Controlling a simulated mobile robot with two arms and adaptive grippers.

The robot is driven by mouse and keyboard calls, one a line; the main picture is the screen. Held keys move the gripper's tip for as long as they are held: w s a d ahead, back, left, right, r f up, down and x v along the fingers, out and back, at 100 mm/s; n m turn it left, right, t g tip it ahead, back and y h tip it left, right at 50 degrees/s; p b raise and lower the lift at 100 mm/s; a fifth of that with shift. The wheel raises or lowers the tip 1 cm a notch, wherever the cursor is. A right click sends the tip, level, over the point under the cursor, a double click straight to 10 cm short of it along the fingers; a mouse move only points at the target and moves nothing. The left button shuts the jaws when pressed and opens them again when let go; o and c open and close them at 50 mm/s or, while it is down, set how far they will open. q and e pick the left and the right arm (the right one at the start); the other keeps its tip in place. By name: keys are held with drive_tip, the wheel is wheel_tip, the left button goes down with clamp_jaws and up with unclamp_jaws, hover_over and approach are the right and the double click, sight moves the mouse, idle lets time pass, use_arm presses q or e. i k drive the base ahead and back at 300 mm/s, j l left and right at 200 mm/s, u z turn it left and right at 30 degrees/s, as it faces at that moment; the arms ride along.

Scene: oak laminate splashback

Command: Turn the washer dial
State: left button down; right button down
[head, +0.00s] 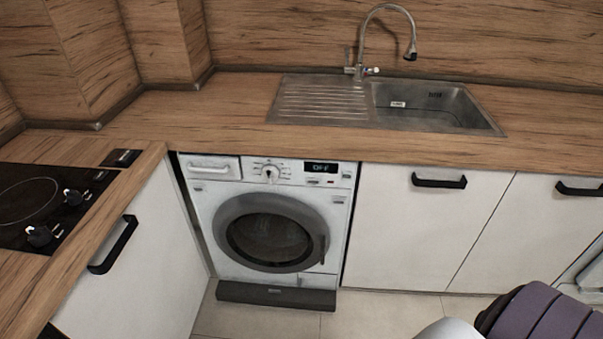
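The white washer (336,220) stands under the wooden counter, left of the middle of the head view. Its round dial (270,173) sits on the front panel, above the door. To the right of the dial, a dark display (322,168) reads "OFF". The dark-rimmed round door (270,233) looks shut. Neither of my grippers shows in the head view. A grey and purple part, probably of my own arm, shows at the bottom right, well away from the washer.
A wooden counter (215,115) runs above the washer, with a steel sink (322,99) and faucet (386,8). White cabinets with black handles (438,181) flank the washer. A black cooktop (50,200) lies at left. The tiled floor (375,312) in front looks clear.

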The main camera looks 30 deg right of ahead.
sight(270, 173)
drive_tip(key=z, duration=0.95)
